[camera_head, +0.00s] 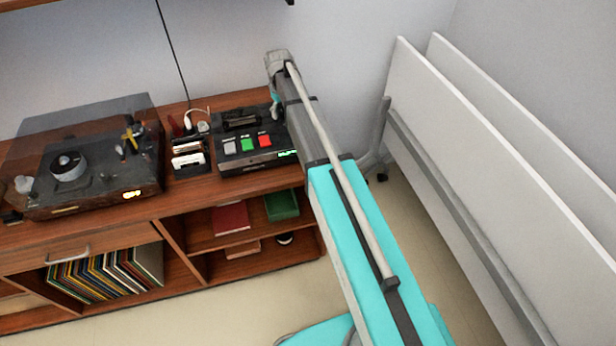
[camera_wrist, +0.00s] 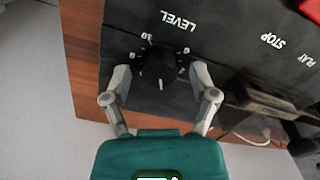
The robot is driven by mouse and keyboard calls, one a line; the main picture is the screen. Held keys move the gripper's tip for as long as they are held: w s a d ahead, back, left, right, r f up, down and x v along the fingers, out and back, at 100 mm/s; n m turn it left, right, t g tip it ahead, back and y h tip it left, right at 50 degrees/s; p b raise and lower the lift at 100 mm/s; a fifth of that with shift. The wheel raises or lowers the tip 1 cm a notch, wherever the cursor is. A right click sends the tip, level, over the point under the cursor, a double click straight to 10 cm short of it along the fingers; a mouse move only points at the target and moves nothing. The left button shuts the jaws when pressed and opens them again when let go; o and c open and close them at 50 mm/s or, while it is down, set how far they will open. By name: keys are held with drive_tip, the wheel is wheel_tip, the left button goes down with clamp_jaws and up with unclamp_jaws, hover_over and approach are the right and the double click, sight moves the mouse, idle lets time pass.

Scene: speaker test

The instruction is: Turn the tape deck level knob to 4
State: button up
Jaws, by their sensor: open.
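The black tape deck (camera_head: 257,161) stands on the right end of the wooden cabinet. Its black level knob (camera_wrist: 158,66) shows in the wrist view, below the upside-down LEVEL lettering. The knob's white mark points toward the bottom of the picture, at my gripper's body; I cannot read a number there. The 10 and 8 are legible on the left side. My gripper (camera_wrist: 159,76) is open, with one grey finger on each side of the knob. Gaps show between fingers and knob. In the head view my arm hides the knob and most of the gripper.
Grey, green and red buttons (camera_head: 247,144) sit on the deck, left of my arm. A turntable (camera_head: 85,160) with a raised dark lid stands farther left. Cassettes (camera_head: 189,162) lie between them. White panels (camera_head: 490,170) stand close on the right.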

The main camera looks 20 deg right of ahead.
sight(282, 112)
drive_tip(key=n, duration=1)
drive_tip(key=shift+s+a, duration=0.1)
wheel_tip(282, 112, up, 14)
drive_tip(key=p, duration=1.4)
drive_tip(key=s+f+m+b, duration=0.4)
drive_tip(key=s+m, duration=0.1)
drive_tip(key=s, duration=0.5)
drive_tip(key=s+f+m+b, duration=0.5)
drive_tip(key=s, duration=0.5)
drive_tip(key=s+f+m+b, duration=0.4)
drive_tip(key=s, duration=0.6)
drive_tip(key=shift+f+m+b, duration=0.35)
drive_tip(key=shift+m, duration=0.05)
drive_tip(key=shift+s, duration=0.1)
drive_tip(key=shift+c, duration=0.3)
